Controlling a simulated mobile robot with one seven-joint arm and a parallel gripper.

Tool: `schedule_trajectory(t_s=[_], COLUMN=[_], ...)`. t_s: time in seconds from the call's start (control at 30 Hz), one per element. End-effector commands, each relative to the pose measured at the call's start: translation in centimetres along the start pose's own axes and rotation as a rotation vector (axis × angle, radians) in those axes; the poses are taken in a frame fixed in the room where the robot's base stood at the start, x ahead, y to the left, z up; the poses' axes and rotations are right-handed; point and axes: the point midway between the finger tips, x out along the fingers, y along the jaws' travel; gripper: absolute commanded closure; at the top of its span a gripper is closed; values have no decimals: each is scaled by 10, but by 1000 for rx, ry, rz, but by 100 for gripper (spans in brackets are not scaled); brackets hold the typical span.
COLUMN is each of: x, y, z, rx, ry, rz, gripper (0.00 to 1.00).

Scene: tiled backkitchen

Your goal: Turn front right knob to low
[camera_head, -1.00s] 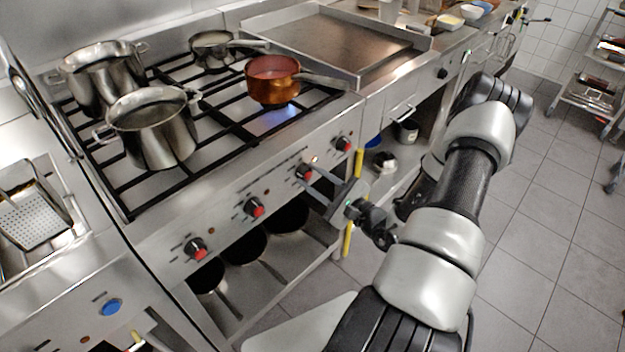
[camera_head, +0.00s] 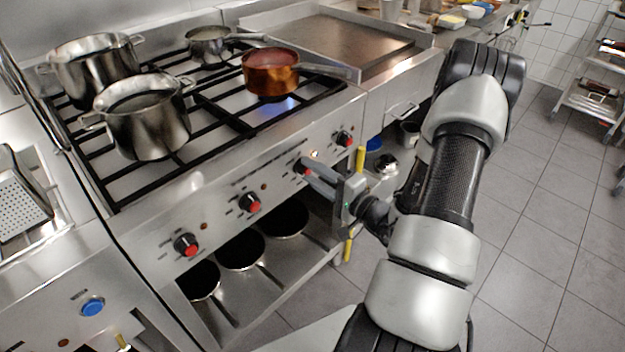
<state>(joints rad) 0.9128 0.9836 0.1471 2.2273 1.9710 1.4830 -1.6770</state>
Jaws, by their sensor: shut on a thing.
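A row of red-marked black knobs runs along the stove's front panel. My gripper (camera_head: 307,174) reaches in from the right with its fingers shut on the third knob from the left (camera_head: 302,168), whose red face is partly hidden by the fingers. The knob at the far right (camera_head: 344,138) is clear of the gripper. Two other knobs, one at the left (camera_head: 186,245) and one beside it (camera_head: 250,203), are untouched. A blue flame (camera_head: 277,107) shows under a copper saucepan (camera_head: 270,76) at the front right of the hob. The grasped knob's exact setting is too small to read.
Steel pots stand on the hob, including a front left one (camera_head: 148,125). The copper pan's handle (camera_head: 325,69) extends right above the panel. Pans lie on the shelf below (camera_head: 285,219). A griddle (camera_head: 335,45) is behind. The tiled floor (camera_head: 540,220) right of my arm is open.

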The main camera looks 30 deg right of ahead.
Motion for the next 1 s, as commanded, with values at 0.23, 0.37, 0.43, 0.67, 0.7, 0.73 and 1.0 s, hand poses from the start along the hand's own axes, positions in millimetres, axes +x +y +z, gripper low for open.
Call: schedule_trajectory(t_s=[0.23,0.37,0.43,0.67,0.7,0.73,1.0], x=[0,0,0,0,0,0,-1], y=[3,2,1,1,1,0,0], z=[0,0,0,0,0,0,0], rx=[-215,-305,-345,-436,-446,-452,-475], ry=[-1,0,0,0,0,0,0], rz=[1,1,1,2,2,2,2], gripper=[90,90,90,90,90,90,90])
